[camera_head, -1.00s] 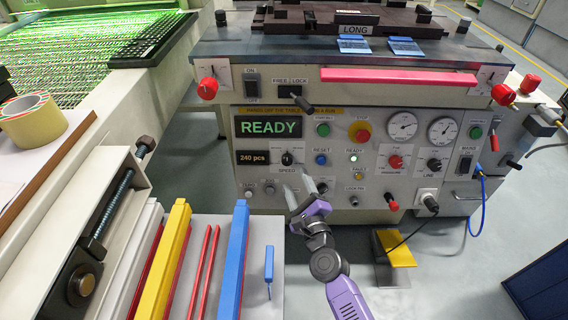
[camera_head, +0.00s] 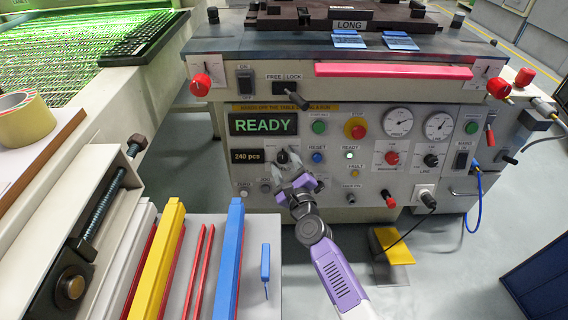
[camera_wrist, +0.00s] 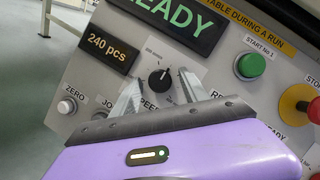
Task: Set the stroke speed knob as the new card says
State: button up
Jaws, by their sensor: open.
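The stroke speed knob (camera_head: 282,157) is a small black dial on the grey front panel, beside the "240 pcs" display. In the wrist view the knob (camera_wrist: 159,81) shows a pale pointer mark toward its upper right; the scale print is too small to read. My gripper (camera_head: 285,167) is in front of the panel at the knob. In the wrist view its two fingers (camera_wrist: 158,88) are apart, one on each side of the knob, with visible gaps. Contact cannot be told. The "SPEED" lettering is partly covered by the fingers. No card with a readable speed setting shows.
Close by are a green start button (camera_head: 319,127), a red stop button (camera_head: 355,128), a blue reset button (camera_head: 317,157) and the READY display (camera_head: 263,124). A black lever (camera_head: 291,101) juts out above. Blue labels (camera_head: 348,40) lie on the machine top.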

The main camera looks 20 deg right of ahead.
jog(key=shift+c, duration=0.4)
grip_shut()
jog(key=shift+r+n+p, duration=0.15)
jog(key=shift+n+p, duration=0.25)
jog(key=n+p, duration=0.1)
jog(key=n+g+y+p, duration=0.1)
jog(key=n, duration=0.1)
jog(key=n+p, duration=0.1)
jog(key=shift+d+r+y, duration=0.1)
jog(key=shift+r+y, duration=0.15)
jog(key=shift+y, duration=0.15)
jog(key=n+g+p, duration=0.1)
jog(key=n+p, duration=0.2)
jog(key=n+g+p, duration=0.1)
jog(key=n+p, duration=0.2)
jog(key=shift+w+r+g+y, duration=0.1)
jog(key=shift+r+g+y, duration=0.1)
jog(key=shift+g+y, duration=0.15)
jog(key=n+g+p, duration=0.1)
jog(key=n+p, duration=0.3)
jog(key=p, duration=0.1)
jog(key=shift+g, duration=0.35)
jog(key=shift+f+n+h+p, duration=0.15)
jog(key=shift+n+h+p, duration=0.35)
jog(key=shift+p, duration=0.35)
jog(key=shift+f+g, duration=0.1)
jog(key=shift+g, duration=0.2)
